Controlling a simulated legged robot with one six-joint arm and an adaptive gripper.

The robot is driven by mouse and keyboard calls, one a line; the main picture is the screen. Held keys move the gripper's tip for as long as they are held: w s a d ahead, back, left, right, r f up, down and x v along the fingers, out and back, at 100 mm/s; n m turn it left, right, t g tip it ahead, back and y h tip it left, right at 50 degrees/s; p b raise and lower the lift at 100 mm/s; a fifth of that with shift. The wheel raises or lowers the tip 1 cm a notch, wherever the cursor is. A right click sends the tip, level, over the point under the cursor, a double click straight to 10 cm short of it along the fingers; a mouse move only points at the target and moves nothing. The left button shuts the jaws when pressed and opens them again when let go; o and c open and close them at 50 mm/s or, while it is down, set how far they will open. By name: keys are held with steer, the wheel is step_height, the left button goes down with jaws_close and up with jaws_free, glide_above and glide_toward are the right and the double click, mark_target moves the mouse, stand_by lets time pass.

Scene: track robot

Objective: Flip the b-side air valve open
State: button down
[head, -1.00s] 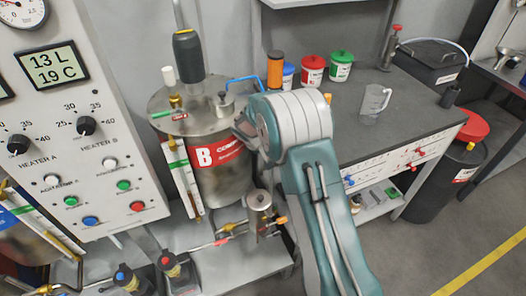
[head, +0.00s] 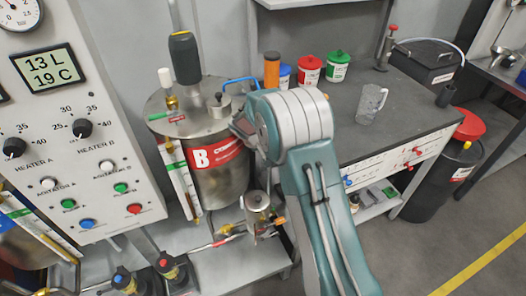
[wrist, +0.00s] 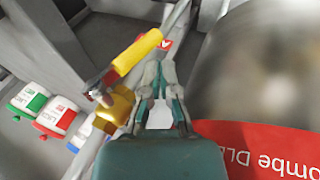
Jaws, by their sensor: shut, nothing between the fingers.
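The steel B tank (head: 218,186), with a red label, stands left of my arm in the head view. My gripper (head: 239,126) is at its upper right side, mostly hidden by my wrist. In the wrist view my gripper (wrist: 163,75) is shut with nothing in it. A yellow valve handle (wrist: 137,52) with a brass body (wrist: 116,103) is just left of the fingers, apparently with a small gap; I cannot tell whether they touch. It lies slantwise in this upside-down picture. It is probably the B-side air valve, hidden behind my arm in the head view.
The control panel (head: 75,140) stands at the left. A blue pipe (head: 240,80) rises behind the B tank. Red (head: 309,70) and green (head: 337,67) lidded tubs and a clear jug (head: 371,103) are on the dark bench (head: 415,115). Open floor lies at the lower right.

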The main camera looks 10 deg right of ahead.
steer(key=v, duration=1.2)
steer(key=shift+f, duration=0.1)
